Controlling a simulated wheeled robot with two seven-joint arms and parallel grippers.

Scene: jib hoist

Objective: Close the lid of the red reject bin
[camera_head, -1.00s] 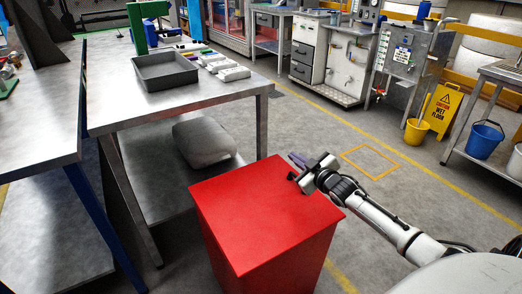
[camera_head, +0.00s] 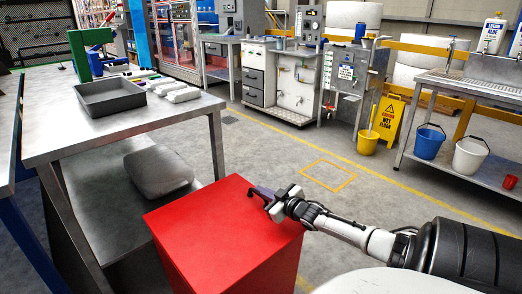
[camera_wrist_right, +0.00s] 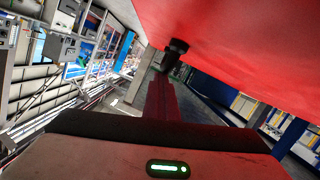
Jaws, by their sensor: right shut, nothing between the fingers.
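The red reject bin (camera_head: 278,271) stands on the floor at the bottom middle of the head view. Its red lid (camera_head: 215,232) lies flat across the top, and I see no gap under the edges that show. My right gripper (camera_head: 257,192) is shut and empty, by the lid's far right edge. I cannot tell if it touches the lid. In the right wrist view, the dark fingers (camera_wrist_right: 168,70) are close to a broad red surface of the bin (camera_wrist_right: 250,45). My left gripper is not in view.
A steel table (camera_head: 135,121) with a grey tray (camera_head: 110,97) stands left of the bin, a grey sack (camera_head: 158,172) on its lower shelf. Open floor lies behind and to the right. A yellow wet-floor sign (camera_head: 388,119) and buckets stand farther back.

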